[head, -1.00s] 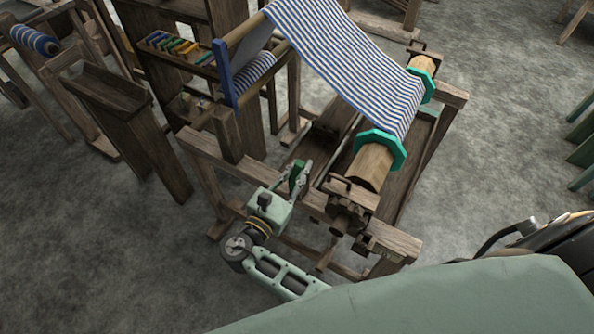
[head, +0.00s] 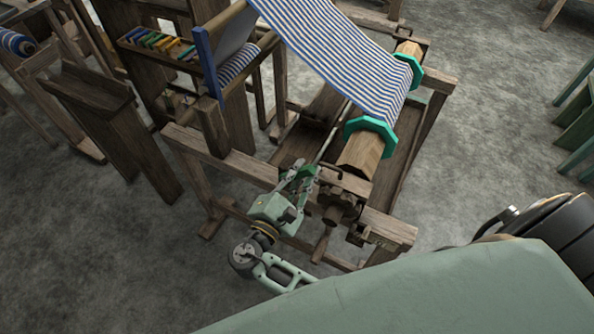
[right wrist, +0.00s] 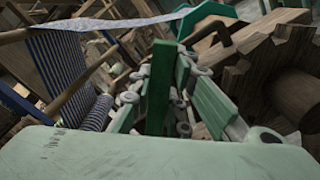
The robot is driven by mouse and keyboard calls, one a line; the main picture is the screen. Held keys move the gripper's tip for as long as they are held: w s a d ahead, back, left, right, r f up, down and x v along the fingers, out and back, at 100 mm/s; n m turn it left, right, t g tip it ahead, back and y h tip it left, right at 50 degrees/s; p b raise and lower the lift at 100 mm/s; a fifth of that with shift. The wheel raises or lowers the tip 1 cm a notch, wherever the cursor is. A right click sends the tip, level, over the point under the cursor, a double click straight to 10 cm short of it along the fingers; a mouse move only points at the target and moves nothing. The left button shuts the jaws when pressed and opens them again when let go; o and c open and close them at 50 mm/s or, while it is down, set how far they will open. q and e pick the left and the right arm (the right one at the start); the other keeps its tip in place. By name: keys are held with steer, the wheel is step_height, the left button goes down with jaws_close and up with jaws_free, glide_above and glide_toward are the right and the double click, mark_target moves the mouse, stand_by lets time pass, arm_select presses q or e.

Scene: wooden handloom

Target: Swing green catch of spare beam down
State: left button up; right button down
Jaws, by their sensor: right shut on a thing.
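The green catch (head: 307,172) is a dark green bar at the near end of the loom, just left of the beam's metal fittings. In the head view it leans to the right and the gripper partly covers it. My right gripper (head: 298,178) is shut on it. In the right wrist view the catch (right wrist: 160,88) stands between the two fingers. The wooden beam (head: 362,155) with teal flanges (head: 372,127) carries blue-and-white striped cloth (head: 345,60). The catch's pivot is hard to make out. My left gripper is not in view.
The loom's front rail (head: 235,165) runs close behind my right gripper. A toothed wooden wheel (head: 340,205) and a short post sit just right of it. A rack of coloured bobbins (head: 160,42) stands at the upper left. Bare floor (head: 110,260) lies at the lower left.

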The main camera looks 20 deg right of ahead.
steer(key=shift+s+d+m, duration=0.1)
steer(key=shift+d+m, duration=0.05)
steer(key=shift+m, duration=0.25)
steer(key=c, duration=1.6)
jaws_free()
steer(key=shift+f, duration=0.1)
steer(key=shift+c, duration=0.2)
steer(key=v, duration=0.7)
steer(key=shift+s+a, duration=0.15)
steer(key=shift+a, duration=0.1)
steer(key=shift+f, duration=0.1)
